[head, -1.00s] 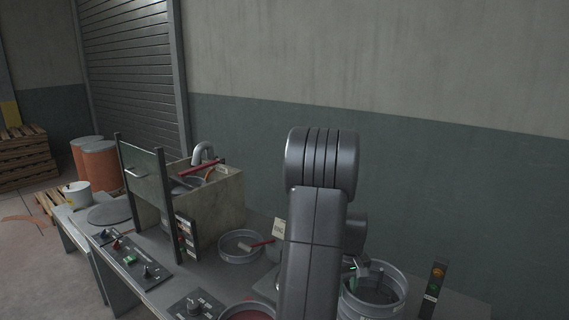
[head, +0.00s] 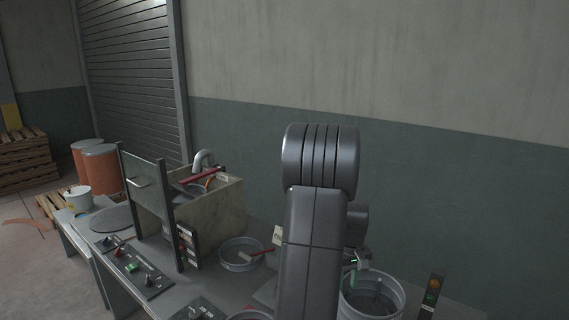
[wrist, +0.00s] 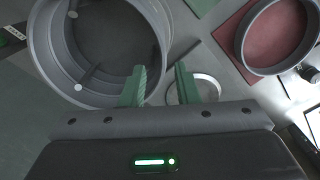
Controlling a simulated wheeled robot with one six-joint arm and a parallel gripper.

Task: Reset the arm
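My arm stands upright in the middle of the head view and hides part of the bench. My gripper (head: 352,280) shows just right of the arm, above the near left rim of a grey round bucket (head: 400,294). In the wrist view my gripper's two green fingers (wrist: 160,80) are apart with nothing held between them. The bucket's ribbed wall (wrist: 45,45) is close beside the left finger. A thin pale ring (wrist: 215,88) lies on the surface beyond the right finger.
A round pan (head: 226,260) with a red-handled tool sits left of the arm. A box-like cabinet (head: 225,205) with a raised front panel stands farther left. A signal light post (head: 433,293) stands at right. A red-floored round tray (wrist: 278,35) shows in the wrist view.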

